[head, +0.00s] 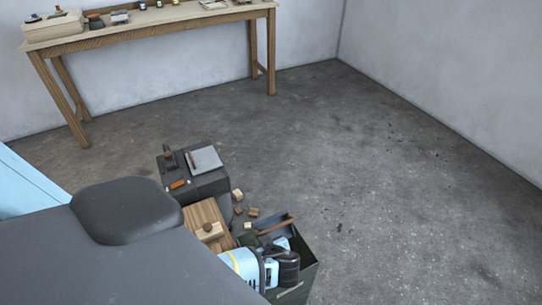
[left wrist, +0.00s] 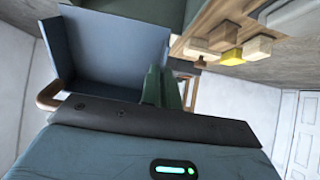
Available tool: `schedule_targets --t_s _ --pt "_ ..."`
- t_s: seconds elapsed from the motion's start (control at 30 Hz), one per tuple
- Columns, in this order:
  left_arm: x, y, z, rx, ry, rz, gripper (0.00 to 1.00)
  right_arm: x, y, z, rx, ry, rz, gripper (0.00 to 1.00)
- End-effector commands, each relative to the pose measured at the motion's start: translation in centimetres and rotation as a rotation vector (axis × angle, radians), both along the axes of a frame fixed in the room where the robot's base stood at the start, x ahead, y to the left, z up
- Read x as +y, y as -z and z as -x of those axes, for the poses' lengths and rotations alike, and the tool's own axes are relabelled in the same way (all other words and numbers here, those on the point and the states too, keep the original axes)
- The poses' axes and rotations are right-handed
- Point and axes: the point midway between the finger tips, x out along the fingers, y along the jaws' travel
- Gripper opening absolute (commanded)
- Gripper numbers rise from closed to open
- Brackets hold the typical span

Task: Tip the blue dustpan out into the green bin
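The blue dustpan (head: 272,232) is at the back edge of the green bin (head: 304,283), tilted, with its brown handle uppermost in the head view. In the left wrist view the dustpan (left wrist: 110,45) fills the upper left, directly beyond my left gripper (left wrist: 145,110), and one end of its handle shows beside the gripper body. I see no debris in its visible part. My left gripper (head: 278,246) reaches over the bin and appears shut on the dustpan's handle; its fingertips are hidden. The bin's inside is mostly hidden by my arm. My right gripper is out of view.
Several small wooden blocks (head: 238,195) lie near the bin, beside a wooden board (head: 206,222) and a dark box (head: 194,180) with items on top. A workbench (head: 150,28) stands at the back wall. The floor to the right is clear.

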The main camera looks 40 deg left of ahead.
Motion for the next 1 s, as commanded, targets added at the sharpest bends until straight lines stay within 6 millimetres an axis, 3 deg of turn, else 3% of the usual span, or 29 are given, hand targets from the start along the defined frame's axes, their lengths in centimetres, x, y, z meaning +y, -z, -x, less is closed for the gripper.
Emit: schedule_targets --t_s 0.03,0.07,0.57,1.0 --pt "0.0 -1.6 -0.5 -0.003 -0.001 0.033 0.0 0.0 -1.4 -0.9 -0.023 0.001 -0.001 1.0" --pt "0.0 -1.9 -0.6 0.003 -0.001 0.051 0.0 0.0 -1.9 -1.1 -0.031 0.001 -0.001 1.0" --pt "0.0 -5.2 -0.6 0.127 -0.002 0.351 0.0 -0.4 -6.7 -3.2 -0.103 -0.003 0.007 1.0" --pt "0.0 -9.0 -0.8 0.258 -0.002 0.677 0.0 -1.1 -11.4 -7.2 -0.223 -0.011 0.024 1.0"
